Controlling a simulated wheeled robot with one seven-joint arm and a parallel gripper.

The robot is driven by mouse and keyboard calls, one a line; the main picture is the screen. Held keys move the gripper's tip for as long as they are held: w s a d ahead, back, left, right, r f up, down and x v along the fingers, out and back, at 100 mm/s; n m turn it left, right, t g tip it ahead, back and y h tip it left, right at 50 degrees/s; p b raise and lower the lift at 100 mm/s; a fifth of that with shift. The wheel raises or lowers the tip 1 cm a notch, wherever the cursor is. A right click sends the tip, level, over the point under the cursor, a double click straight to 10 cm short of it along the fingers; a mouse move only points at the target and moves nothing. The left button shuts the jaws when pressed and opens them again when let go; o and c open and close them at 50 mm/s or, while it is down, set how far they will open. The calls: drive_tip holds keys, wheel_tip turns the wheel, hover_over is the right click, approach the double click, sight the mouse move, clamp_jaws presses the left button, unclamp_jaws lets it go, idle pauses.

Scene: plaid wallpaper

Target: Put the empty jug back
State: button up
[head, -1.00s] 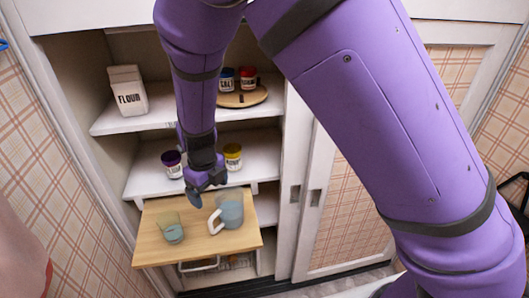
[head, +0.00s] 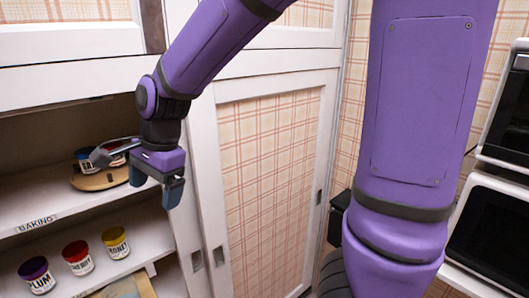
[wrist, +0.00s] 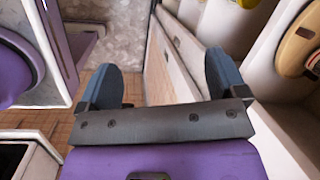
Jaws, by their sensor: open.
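The jug is not in view in either current picture. A corner of the wooden board (head: 128,288), where it stood one second ago, shows at the bottom edge of the head view. My gripper (head: 158,182) is in front of the cupboard, by the edge of the sliding door and right of the shelves. In the wrist view my gripper (wrist: 163,84) has its two blue fingers wide apart with nothing between them.
Plum, red-lidded and yellow-lidded jars (head: 116,243) stand on the lower shelf. A round wooden turntable (head: 100,179) with jars sits on the shelf labelled BAKING. The plaid sliding door (head: 268,185) is shut on the right. Black-fronted appliances (head: 490,225) stand far right.

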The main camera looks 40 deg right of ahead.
drive_tip(key=s+d+r+n+t+h, duration=0.1)
drive_tip(key=s+d+r+n+t, duration=0.1)
drive_tip(key=s+d+r+n, duration=0.2)
drive_tip(key=s+d+r+n+t+h, duration=0.1)
drive_tip(key=s+d+r+n, duration=0.4)
drive_tip(key=s+d+n, duration=0.4)
drive_tip(key=shift+s+d+n+t+h, duration=0.3)
drive_tip(key=shift+s+d+n+t, duration=0.15)
drive_tip(key=shift+s, duration=1.75)
